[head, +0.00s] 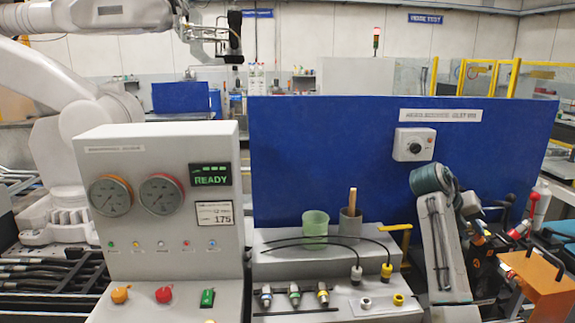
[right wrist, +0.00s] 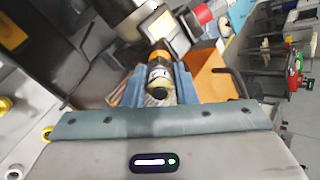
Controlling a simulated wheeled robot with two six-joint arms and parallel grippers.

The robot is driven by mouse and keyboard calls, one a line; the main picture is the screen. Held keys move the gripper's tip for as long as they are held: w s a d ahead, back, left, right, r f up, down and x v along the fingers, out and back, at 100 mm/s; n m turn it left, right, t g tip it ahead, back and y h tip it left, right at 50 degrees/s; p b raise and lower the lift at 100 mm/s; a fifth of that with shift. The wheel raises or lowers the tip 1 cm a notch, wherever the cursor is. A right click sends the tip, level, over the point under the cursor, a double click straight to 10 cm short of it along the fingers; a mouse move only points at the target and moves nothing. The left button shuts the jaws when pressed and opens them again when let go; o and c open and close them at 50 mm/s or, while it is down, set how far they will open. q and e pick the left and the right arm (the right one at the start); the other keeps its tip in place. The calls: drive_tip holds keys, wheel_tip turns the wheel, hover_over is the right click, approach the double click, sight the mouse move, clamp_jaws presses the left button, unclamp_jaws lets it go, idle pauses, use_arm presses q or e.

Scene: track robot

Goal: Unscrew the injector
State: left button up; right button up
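The injector (right wrist: 160,80), a short cylinder with a pale label and a yellow-orange band, points toward the camera in the right wrist view. The two blue-grey fingers of my right gripper (right wrist: 161,85) lie closely on either side of it. I cannot tell whether they press on it. In the head view my right gripper (head: 474,220) is at the right, among dark fixture parts beside an orange block. The injector is mostly hidden there. My left gripper does not show.
The orange block (head: 537,274) stands close to my right gripper. A grey stepped bench (head: 330,262) holds a green cup (head: 314,228), cables and several small connectors. A gauge panel (head: 160,220) reading READY is at left. A blue board (head: 330,160) stands behind.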

clamp_jaws()
drive_tip(key=shift+r+n+p, duration=0.2)
drive_tip(key=shift+n+p, duration=0.3)
drive_tip(key=n+p, duration=0.2)
drive_tip(key=n, duration=0.1)
drive_tip(key=shift+n+p, duration=0.3)
drive_tip(key=n+p, duration=0.4)
drive_tip(key=shift+n, duration=0.4)
drive_tip(key=shift+n+p, duration=0.95)
drive_tip(key=shift+n, duration=0.05)
drive_tip(key=shift+f+n, duration=0.1)
drive_tip(key=shift+n, duration=0.2)
